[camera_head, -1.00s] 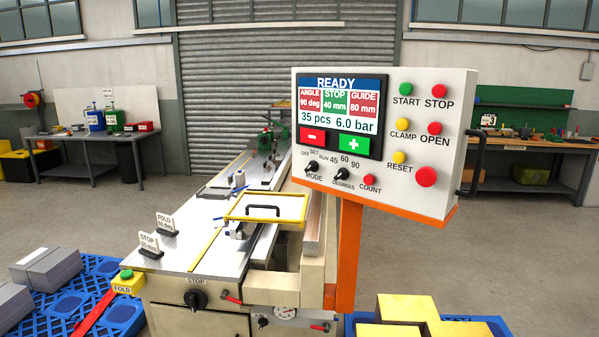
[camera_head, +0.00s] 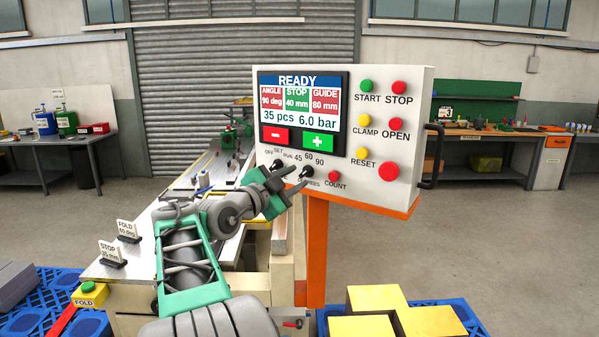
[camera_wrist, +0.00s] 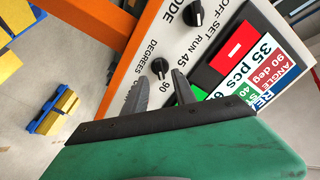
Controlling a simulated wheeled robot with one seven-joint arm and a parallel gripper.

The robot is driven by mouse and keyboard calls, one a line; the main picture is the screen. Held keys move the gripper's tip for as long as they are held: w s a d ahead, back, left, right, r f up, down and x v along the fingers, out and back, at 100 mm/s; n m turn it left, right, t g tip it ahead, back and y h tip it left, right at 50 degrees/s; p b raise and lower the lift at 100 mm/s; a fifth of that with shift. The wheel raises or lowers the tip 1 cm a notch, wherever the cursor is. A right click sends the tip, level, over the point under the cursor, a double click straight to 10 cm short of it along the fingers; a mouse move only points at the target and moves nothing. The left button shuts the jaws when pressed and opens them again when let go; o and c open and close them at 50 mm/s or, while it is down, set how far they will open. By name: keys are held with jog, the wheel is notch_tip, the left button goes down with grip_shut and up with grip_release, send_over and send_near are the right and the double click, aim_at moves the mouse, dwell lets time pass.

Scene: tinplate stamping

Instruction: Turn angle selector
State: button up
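The angle selector is the black DEGREES knob (camera_head: 307,172) on the white control panel (camera_head: 385,180), under the marks 45, 60 and 90. In the wrist view the knob (camera_wrist: 160,67) lies just beyond and between my two fingertips. My gripper (camera_head: 287,180) is open and reaches up to the panel's lower left; in the wrist view its fingers (camera_wrist: 159,90) are apart with nothing between them. I cannot tell whether a finger touches the knob. The screen (camera_head: 298,103) reads READY, ANGLE 90 deg on red. The FOLD sign (camera_head: 128,229) appears to read 60 deg.
The MODE knob (camera_head: 278,166) sits close left of the selector, near my fingers. A red COUNT button (camera_head: 334,176) is on its right. An orange post (camera_head: 316,255) holds the panel. Yellow blocks (camera_head: 375,298) stand below right. The floor further right is clear.

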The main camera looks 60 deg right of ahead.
aim_at(303, 174)
jog(key=shift+s+d+p, duration=0.2)
jog(key=shift+d+p, duration=0.1)
jog(key=shift+d, duration=1.25)
jog(key=shift+c, duration=0.4)
grip_shut()
